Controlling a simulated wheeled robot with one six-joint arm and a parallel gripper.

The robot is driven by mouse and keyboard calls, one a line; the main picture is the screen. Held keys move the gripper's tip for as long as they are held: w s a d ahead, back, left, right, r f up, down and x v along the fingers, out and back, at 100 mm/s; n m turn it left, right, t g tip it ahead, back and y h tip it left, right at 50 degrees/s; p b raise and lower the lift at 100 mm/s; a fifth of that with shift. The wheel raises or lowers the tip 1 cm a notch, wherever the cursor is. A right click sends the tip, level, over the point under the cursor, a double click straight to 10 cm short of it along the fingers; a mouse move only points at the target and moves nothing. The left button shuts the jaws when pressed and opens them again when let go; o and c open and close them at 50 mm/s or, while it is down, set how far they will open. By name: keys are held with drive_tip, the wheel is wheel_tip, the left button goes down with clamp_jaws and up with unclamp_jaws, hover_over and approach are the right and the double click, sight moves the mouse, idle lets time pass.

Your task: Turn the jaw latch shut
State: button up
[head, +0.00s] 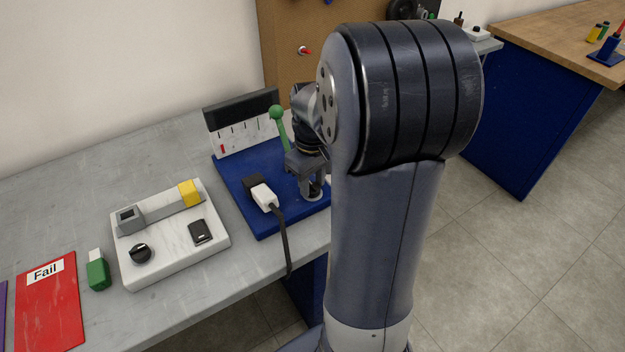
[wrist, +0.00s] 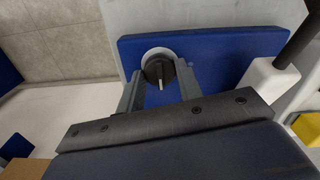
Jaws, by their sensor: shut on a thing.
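The jaw latch is a dark round knob with a white pointer (wrist: 158,71), seated in a pale ring on a blue base plate (wrist: 215,45). In the wrist view the pointer runs roughly up and down the picture. My gripper (wrist: 158,82) has one finger on each side of the knob and is shut on it. In the head view my gripper (head: 311,183) reaches down at the right of the blue base (head: 240,190), and my arm hides part of the base. The latch is mostly hidden there.
On the blue base stand a green-handled lever (head: 278,122), a white plug with a dark cable (head: 264,196) and a gauge panel (head: 243,133). A white control block (head: 170,262), a green stick (head: 97,270) and a red Fail sheet (head: 48,310) lie to the left.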

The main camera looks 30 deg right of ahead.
sight(313, 184)
drive_tip(key=o, duration=1)
wheel_tip(313, 184, up, 11)
drive_tip(key=shift+f, duration=0.15)
wheel_tip(313, 184, down, 11)
drive_tip(key=shift+r, duration=0.1)
idle(0.4)
drive_tip(key=shift+r, duration=0.2)
